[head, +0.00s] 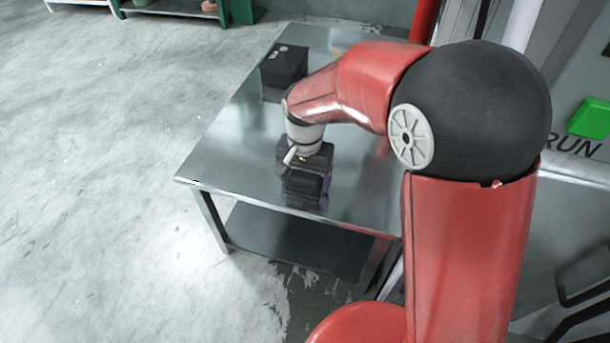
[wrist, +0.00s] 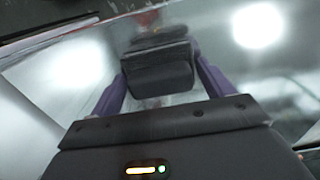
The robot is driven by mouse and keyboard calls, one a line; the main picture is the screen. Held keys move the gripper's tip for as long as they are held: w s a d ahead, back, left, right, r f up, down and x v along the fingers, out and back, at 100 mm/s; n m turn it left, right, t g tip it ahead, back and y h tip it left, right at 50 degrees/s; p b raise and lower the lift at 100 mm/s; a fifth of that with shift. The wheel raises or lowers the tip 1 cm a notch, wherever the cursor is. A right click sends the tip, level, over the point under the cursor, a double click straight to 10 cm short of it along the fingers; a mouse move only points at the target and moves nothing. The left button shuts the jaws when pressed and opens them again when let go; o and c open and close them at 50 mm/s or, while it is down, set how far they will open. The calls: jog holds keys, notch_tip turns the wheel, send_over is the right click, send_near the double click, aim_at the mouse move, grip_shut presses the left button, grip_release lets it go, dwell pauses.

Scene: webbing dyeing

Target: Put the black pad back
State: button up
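The black pad (head: 303,187) is a small dark block at the near part of the steel table, just below my gripper (head: 308,184). In the wrist view the black pad (wrist: 160,70) fills the space between the two purple fingers of my gripper (wrist: 160,62). The fingers press against its left and right sides. A dark reflection shows in the tabletop below it. I cannot tell whether the pad touches the table or hangs a little above it.
The shiny steel table (head: 232,150) has a black box (head: 284,64) with small light marks on top at its far left. The tabletop between box and gripper is clear. Green shelving (head: 165,10) stands far back.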

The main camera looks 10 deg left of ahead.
aim_at(305, 176)
jog(key=o, duration=0.3)
jog(key=shift+o, duration=0.2)
jog(key=shift+r, duration=0.1)
notch_tip(305, 176, up, 12)
jog(key=p, duration=0.1)
jog(key=shift+p, duration=0.4)
jog(key=shift+s, duration=0.15)
